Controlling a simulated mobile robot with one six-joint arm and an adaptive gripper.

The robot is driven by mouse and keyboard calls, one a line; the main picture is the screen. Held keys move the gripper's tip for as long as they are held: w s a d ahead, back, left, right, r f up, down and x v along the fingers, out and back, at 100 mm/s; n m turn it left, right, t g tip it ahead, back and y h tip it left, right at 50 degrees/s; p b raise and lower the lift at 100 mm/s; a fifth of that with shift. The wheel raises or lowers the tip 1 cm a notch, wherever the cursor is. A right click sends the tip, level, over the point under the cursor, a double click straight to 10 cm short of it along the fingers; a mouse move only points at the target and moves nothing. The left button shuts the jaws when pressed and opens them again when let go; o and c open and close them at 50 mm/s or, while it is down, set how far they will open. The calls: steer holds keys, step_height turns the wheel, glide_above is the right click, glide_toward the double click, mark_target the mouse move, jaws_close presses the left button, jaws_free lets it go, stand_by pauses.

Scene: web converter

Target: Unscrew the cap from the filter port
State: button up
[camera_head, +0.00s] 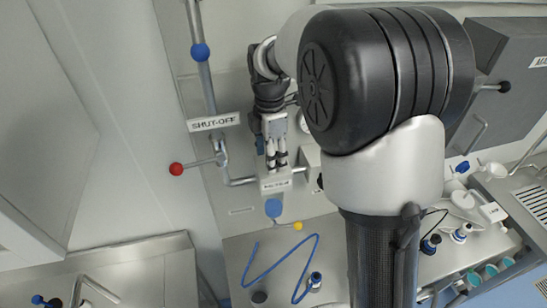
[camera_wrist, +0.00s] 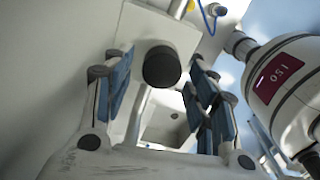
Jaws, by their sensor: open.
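A black round cap (camera_wrist: 161,66) shows in the wrist view, on the face of a pale box-shaped housing (camera_wrist: 190,38). I take it for the filter port cap; I cannot read any label beside it there. My gripper (camera_wrist: 158,80) is open, with one blue-padded finger on each side of the cap in the picture. No contact with the cap shows, and the depth gap is hard to judge. In the head view my gripper (camera_head: 276,160) points down just above a small labelled block (camera_head: 275,185). The cap itself cannot be made out there.
A "SHUT-OFF" sign (camera_head: 214,122) and a pipe with a red-knobbed lever (camera_head: 176,169) are left of my gripper. A yellow knob (camera_head: 297,226) and blue hose (camera_head: 300,265) lie below. A white cylinder (camera_wrist: 285,80) stands close by my right finger in the wrist view.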

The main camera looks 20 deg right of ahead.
steer(key=shift+d+m, duration=0.1)
steer(key=shift+m, duration=1.1)
steer(key=m, duration=0.3)
steer(key=shift+w+p, duration=0.15)
steer(key=shift+p, duration=0.2)
steer(key=shift+m, duration=0.5)
steer(key=m, duration=0.4)
steer(key=shift+w+d, duration=0.1)
steer(key=shift+w, duration=0.05)
steer(key=shift+c, duration=0.5)
